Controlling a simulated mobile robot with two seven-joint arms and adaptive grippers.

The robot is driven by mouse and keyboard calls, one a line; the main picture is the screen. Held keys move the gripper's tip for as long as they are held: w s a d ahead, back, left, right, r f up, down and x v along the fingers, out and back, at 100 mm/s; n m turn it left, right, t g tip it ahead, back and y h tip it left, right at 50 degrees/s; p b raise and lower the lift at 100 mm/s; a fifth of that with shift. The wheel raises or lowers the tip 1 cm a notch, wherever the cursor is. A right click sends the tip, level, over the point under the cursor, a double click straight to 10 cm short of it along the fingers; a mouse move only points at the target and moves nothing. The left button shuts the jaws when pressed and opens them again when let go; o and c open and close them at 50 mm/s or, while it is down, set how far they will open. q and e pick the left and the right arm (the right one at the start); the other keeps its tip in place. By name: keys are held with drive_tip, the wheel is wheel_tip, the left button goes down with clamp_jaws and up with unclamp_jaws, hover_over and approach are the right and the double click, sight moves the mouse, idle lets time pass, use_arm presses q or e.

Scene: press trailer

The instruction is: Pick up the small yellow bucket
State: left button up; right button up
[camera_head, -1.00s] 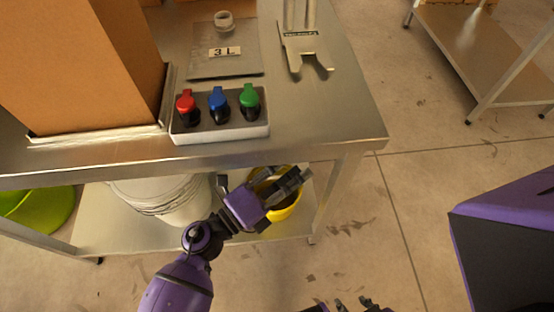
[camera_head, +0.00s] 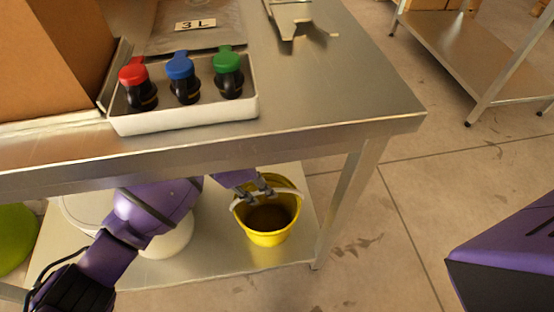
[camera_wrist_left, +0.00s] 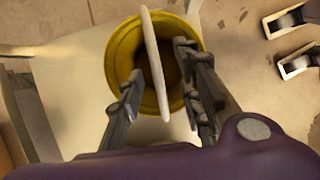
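The small yellow bucket (camera_head: 268,238) stands upright on the lower shelf under the steel table. Its white handle is raised. My left gripper (camera_head: 262,190) reaches under the tabletop to the bucket's rim. In the left wrist view the bucket (camera_wrist_left: 122,62) is open toward the camera, and the white handle (camera_wrist_left: 155,65) runs between the two fingers of my left gripper (camera_wrist_left: 158,75). The fingers are apart, one on each side of the handle, with gaps visible. My right gripper is not in view.
The lower shelf (camera_head: 215,262) also holds a white bucket (camera_head: 165,240), partly behind my left arm. The table edge (camera_head: 300,140) lies above my arm. A table leg (camera_head: 345,205) stands right of the yellow bucket. A tray of bottles (camera_head: 185,115) sits on top.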

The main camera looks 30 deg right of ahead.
use_arm(q)
drive_tip(key=x, duration=0.2)
drive_tip(key=b+x, duration=0.1)
drive_tip(key=x, duration=0.2)
drive_tip(key=shift+w+d+r+b, duration=0.1)
drive_tip(key=shift+w+d+b, duration=0.1)
drive_tip(key=shift+w+b, duration=0.1)
clamp_jaws()
